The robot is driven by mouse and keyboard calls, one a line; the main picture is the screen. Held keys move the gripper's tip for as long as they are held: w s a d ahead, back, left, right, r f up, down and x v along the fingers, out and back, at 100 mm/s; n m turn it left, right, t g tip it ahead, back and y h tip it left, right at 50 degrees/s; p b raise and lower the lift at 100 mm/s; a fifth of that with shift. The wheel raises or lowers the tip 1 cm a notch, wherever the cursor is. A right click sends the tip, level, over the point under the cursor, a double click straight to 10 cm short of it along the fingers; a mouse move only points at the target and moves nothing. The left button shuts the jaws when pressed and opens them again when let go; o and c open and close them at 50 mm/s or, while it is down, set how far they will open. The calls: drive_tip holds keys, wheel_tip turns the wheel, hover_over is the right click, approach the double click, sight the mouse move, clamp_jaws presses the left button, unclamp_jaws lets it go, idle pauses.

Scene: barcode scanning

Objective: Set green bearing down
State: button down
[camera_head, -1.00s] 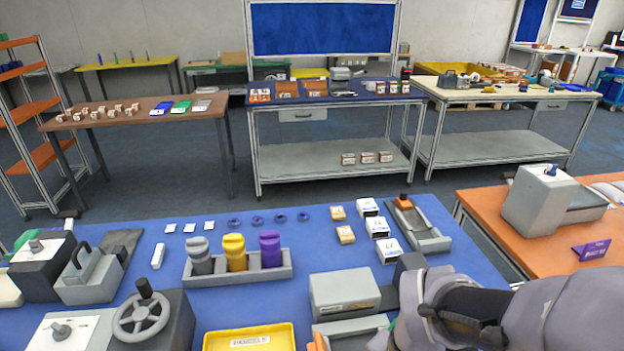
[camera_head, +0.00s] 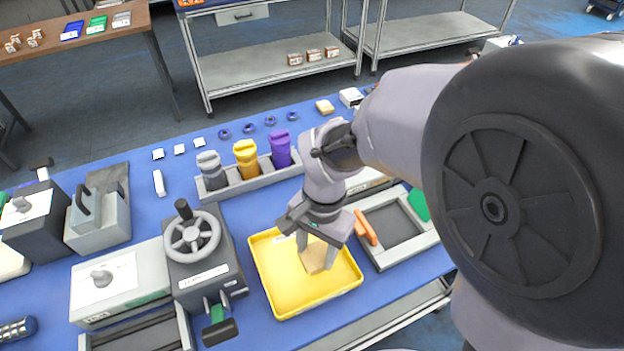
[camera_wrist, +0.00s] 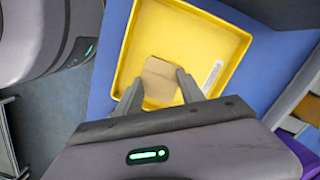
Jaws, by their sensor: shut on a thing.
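My gripper (camera_head: 316,252) points down over the yellow tray (camera_head: 268,291) and is shut on a small tan box (camera_head: 313,261). In the wrist view the box (camera_wrist: 160,80) sits between the two fingers of my gripper (camera_wrist: 160,88), inside the outline of the tray (camera_wrist: 228,38). I cannot tell whether the box touches the tray floor. The rest of the tray looks empty. I see no part that I can make out as a green bearing, and the box's contents are hidden.
A grey holder with grey, yellow and purple bottles (camera_head: 246,158) stands behind the tray. A handwheel press (camera_head: 195,235) is close on the left. A grey fixture with an orange handle (camera_head: 366,228) is close on the right. Blue table (camera_head: 140,205) shows bare at left.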

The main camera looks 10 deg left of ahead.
sight(304, 255)
drive_tip(key=shift+w+a+f, duration=0.1)
drive_tip(key=shift+w+a, duration=0.05)
drive_tip(key=shift+a, duration=0.35)
drive_tip(key=shift+w+a, duration=0.15)
drive_tip(key=shift+a, duration=0.35)
drive_tip(key=f+b, duration=0.1)
drive_tip(key=f, duration=0.1)
drive_tip(key=f+b, duration=0.1)
drive_tip(key=f, duration=0.1)
drive_tip(key=shift+w+a+b, duration=0.1)
drive_tip(key=shift+a+b, duration=0.25)
drive_tip(key=shift+a, duration=0.05)
drive_tip(key=shift+r, duration=0.25)
drive_tip(key=shift+f, duration=0.1)
drive_tip(key=c, duration=0.7)
unclamp_jaws()
